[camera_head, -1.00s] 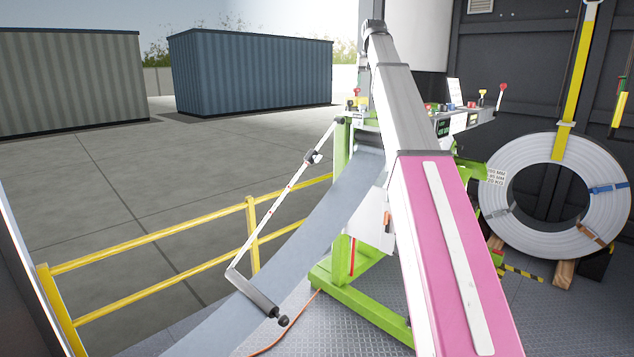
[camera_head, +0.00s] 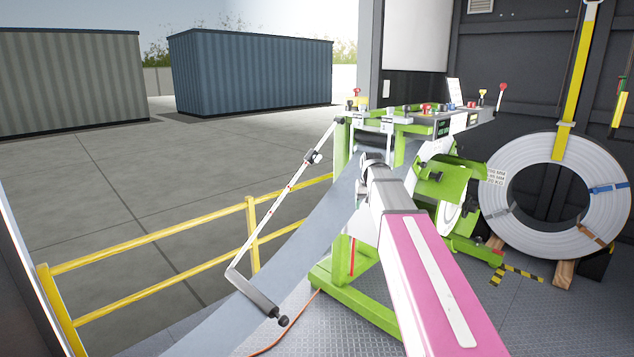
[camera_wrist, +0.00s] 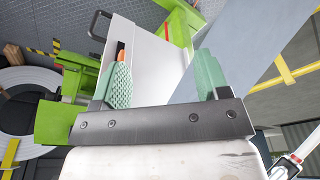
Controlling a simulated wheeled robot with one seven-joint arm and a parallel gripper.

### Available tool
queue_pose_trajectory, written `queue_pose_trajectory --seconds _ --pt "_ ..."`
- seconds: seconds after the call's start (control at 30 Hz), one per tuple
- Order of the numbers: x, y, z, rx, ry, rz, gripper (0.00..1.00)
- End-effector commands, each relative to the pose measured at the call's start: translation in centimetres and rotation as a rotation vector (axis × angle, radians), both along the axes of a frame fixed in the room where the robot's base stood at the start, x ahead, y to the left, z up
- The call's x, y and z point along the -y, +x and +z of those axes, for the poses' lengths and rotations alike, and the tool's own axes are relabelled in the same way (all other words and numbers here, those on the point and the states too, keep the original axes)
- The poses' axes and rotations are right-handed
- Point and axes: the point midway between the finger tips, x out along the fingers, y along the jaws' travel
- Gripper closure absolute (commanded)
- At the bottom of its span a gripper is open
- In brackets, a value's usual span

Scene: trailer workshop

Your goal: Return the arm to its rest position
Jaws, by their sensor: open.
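My gripper (camera_wrist: 163,78) shows in the wrist view, with two green textured fingers spread wide apart. Nothing is held between them. Beyond the fingers are a white panel (camera_wrist: 150,62) and a grey metal strip (camera_wrist: 232,72); how far they are from the fingertips I cannot tell. In the head view the gripper itself is hidden behind the arm's end.
A large grey coil (camera_head: 500,185) stands at right on wooden blocks. A yellow railing (camera_head: 150,240) runs along the left, with a jointed white rod (camera_head: 290,185) near it. Open pavement and two containers (camera_head: 250,75) lie beyond. An orange cable (camera_head: 285,335) lies on the floor.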

Motion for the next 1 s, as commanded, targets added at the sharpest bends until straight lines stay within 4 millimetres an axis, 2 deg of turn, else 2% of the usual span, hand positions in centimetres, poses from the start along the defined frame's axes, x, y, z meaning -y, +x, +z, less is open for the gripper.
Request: queue_pose_trajectory --seconds 0.03,0.2,0.5,0.7,0.8,0.9,1.0 --pt "0.0 -2.3 -2.5 -0.016 0.000 0.000 0.31" --pt "0.0 -7.2 -9.1 -0.052 0.000 0.000 0.31" --pt "0.0 -17.2 -18.7 -0.117 0.000 0.000 0.31" --pt "0.0 -23.7 -23.2 -0.156 0.000 0.000 0.31" --pt "0.0 -25.9 -24.6 -0.169 0.000 0.000 0.31" --pt "0.0 -27.3 -25.4 -0.177 0.000 0.000 0.31" --pt "0.0 -27.7 -25.8 -0.179 0.000 0.000 0.31"
